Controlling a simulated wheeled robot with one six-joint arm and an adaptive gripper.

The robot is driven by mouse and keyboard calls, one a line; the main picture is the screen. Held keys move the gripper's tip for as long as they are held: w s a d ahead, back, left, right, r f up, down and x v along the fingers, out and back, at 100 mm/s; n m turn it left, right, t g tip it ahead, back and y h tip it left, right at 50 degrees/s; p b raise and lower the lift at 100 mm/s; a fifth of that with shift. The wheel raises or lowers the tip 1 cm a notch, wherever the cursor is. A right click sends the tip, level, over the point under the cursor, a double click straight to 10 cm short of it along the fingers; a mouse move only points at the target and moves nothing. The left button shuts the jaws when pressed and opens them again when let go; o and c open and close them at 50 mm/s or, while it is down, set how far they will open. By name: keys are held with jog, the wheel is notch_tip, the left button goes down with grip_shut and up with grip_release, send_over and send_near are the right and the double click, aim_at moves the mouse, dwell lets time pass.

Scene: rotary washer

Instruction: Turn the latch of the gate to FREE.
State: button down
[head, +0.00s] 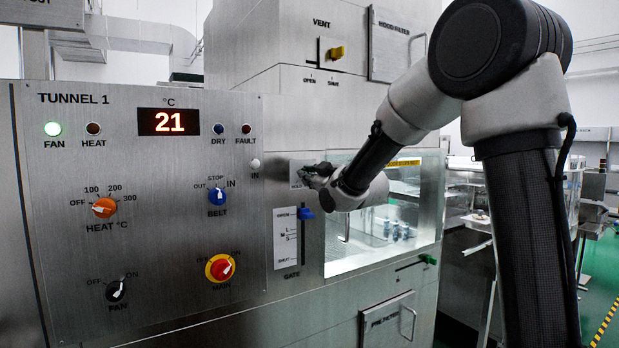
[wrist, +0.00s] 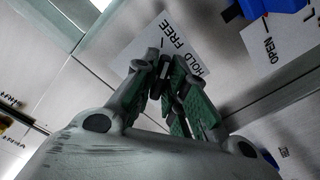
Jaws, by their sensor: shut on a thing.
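The latch plate (wrist: 140,45) is a pale label with the words HOLD and FREE. It also shows in the head view (head: 296,165), beside the window's upper left corner. My gripper (wrist: 168,82) is over this plate, its green-padded fingers close together. It is shut on the latch knob, which the fingers mostly hide, so its exact angle cannot be read. In the head view my gripper (head: 316,174) reaches in from the right against the panel. The blue gate handle (head: 305,213) sits near OPEN at the top of the gate scale (head: 286,238), below the latch.
The control panel (head: 140,260) with several knobs and lamps stands to the left; its display (head: 169,122) reads 21. The lit window (head: 385,232) is right of the gate scale. A green handle (head: 428,259) sticks out below the window.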

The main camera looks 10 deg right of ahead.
jog(key=shift+f+n, duration=0.15)
jog(key=shift+n, duration=0.55)
jog(key=c, duration=1.5)
grip_release()
jog(key=v, duration=1.2)
